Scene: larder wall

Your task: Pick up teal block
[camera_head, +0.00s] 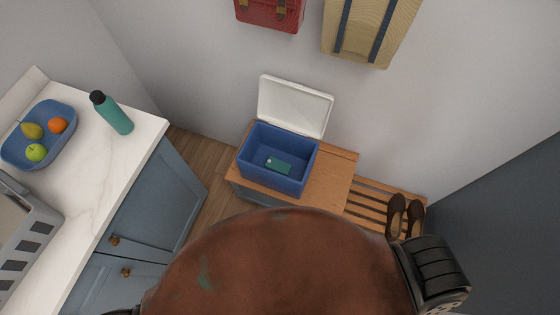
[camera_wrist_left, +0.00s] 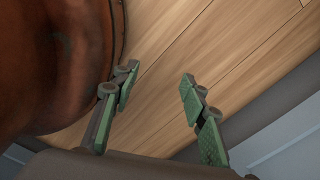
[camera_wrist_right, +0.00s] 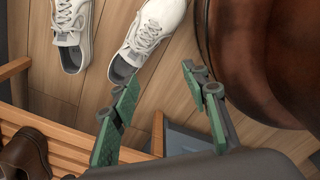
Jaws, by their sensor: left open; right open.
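The teal block (camera_head: 279,166) lies flat inside a blue box (camera_head: 270,182) whose white lid (camera_head: 296,106) stands open at the back. A small pale spot shows at the block's left end. The box stands on a wooden-topped cabinet. My left gripper (camera_wrist_left: 158,92) is open and empty above the wooden floor, beside my brown body. My right gripper (camera_wrist_right: 157,92) is open and empty, above the floor near the shoes. Neither gripper shows in the head view, and the block shows in neither wrist view.
A white counter (camera_head: 90,181) at left holds a blue fruit bowl (camera_head: 13,151), a teal bottle (camera_head: 114,114) and a grey basket (camera_head: 38,234). A slatted rack (camera_head: 372,205) with brown shoes (camera_head: 397,213) is at right. White sneakers (camera_wrist_right: 147,33) lie on the floor. Bags hang on the wall.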

